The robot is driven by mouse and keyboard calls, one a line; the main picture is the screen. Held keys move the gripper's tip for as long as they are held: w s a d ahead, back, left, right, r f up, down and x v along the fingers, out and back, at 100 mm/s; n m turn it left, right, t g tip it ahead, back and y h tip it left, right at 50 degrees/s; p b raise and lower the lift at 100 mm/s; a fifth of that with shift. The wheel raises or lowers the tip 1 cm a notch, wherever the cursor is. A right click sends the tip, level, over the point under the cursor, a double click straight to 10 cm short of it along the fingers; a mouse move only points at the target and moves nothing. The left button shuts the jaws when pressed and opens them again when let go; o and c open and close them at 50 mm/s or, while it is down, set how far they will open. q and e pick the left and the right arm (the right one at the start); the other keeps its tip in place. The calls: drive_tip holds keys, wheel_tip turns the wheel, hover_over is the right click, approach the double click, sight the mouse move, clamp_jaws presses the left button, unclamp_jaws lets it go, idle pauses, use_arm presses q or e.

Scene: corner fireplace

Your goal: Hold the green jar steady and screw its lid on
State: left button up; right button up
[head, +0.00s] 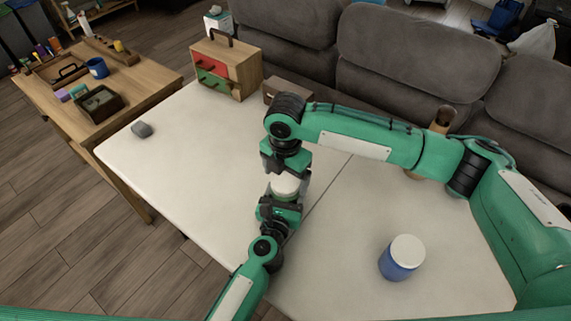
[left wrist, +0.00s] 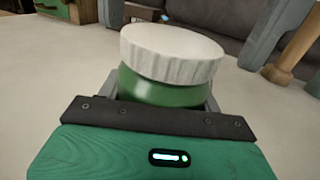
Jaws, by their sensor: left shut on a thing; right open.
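The green jar (left wrist: 160,90) stands upright between the fingers of my left gripper (head: 281,204), which is shut on it above the white table. The white ribbed lid (left wrist: 172,52) sits on top of the jar; I cannot tell how far it is threaded. The lid also shows in the head view (head: 285,186), just under my right gripper (head: 288,178). My right gripper points down from above and is open, with its fingers on either side of the lid. Most of the jar is hidden by my left gripper in the head view.
A blue jar with a white lid (head: 401,258) stands at the table's right front. A grey lump (head: 142,129) lies at the left. A wooden drawer box (head: 225,68) stands at the back. A wooden side table (head: 150,75) and grey sofa (head: 400,60) border the white table (head: 190,150).

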drive_tip(key=shift+f, duration=0.5)
drive_tip(key=c, duration=1)
drive_tip(key=m, duration=0.8)
drive_tip(key=shift+m, duration=0.3)
drive_tip(key=m, duration=0.5)
drive_tip(key=shift+a, duration=0.1)
drive_tip(key=m, duration=0.5)
drive_tip(key=o, duration=1.1)
